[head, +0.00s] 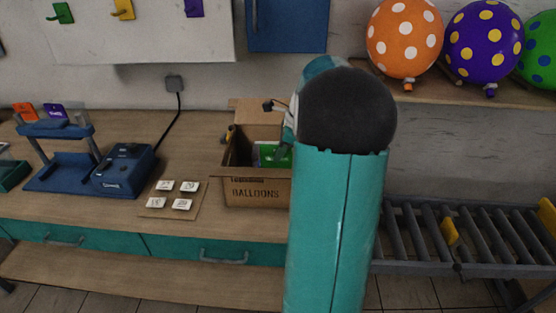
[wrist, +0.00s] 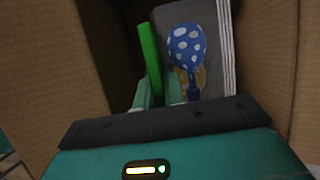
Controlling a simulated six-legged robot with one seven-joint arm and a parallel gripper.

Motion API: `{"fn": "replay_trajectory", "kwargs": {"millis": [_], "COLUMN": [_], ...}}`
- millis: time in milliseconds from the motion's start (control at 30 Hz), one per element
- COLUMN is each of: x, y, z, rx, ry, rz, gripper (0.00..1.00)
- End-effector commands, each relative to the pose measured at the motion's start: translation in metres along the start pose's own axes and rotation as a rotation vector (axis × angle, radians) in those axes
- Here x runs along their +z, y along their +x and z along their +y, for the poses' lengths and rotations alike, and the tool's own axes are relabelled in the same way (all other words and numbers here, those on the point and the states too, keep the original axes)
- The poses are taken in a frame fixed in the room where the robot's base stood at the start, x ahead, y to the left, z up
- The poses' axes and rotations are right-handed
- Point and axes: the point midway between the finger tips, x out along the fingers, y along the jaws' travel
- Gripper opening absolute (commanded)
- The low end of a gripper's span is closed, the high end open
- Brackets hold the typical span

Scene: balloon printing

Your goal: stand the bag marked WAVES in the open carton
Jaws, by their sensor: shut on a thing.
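The open carton (head: 256,192), marked BALLOONS, stands on the workbench with its flaps up. My gripper (wrist: 157,95) is down inside it, between the cardboard walls (wrist: 53,50). Its fingers are shut on a thin green bag (wrist: 150,62), seen edge-on and roughly upright. The green bag also shows inside the carton in the head view (head: 268,154). No WAVES lettering is readable on it. Beside it in the wrist view is a grey pack (wrist: 210,25) with a blue white-dotted balloon on it. I cannot tell whether the green bag touches the carton's floor.
Left of the carton lies a board (head: 159,204) with several small white tiles. A blue device (head: 124,172) and a blue stand (head: 62,172) are farther left. A roller conveyor (head: 450,240) is at the right. Dotted balloons (head: 404,38) sit on a shelf above.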

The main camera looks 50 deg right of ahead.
Motion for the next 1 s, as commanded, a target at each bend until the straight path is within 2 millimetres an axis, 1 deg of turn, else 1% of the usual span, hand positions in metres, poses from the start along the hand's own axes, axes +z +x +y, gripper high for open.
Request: {"fn": "replay_trajectory", "kwargs": {"millis": [33,100,167,567,600,667,700,1000], "x": [-0.002,-0.006,-0.008,-0.008,-0.008,-0.008,-0.008,-0.007], "y": [0.009,0.020,0.025,0.032,0.031,0.031,0.031,0.029], "z": [0.001,0.000,0.000,-0.003,-0.003,-0.003,-0.003,-0.003], "rx": [0.006,0.007,0.005,0.004,0.004,0.004,0.004,0.003], "ry": [0.000,-0.001,-0.001,-0.002,-0.002,-0.002,-0.002,-0.002], "rz": [-0.001,-0.002,-0.001,-0.001,-0.001,-0.001,-0.001,-0.001], "gripper": [0.00,0.00,0.00,0.00,0.16,0.28,0.32,0.32]}}
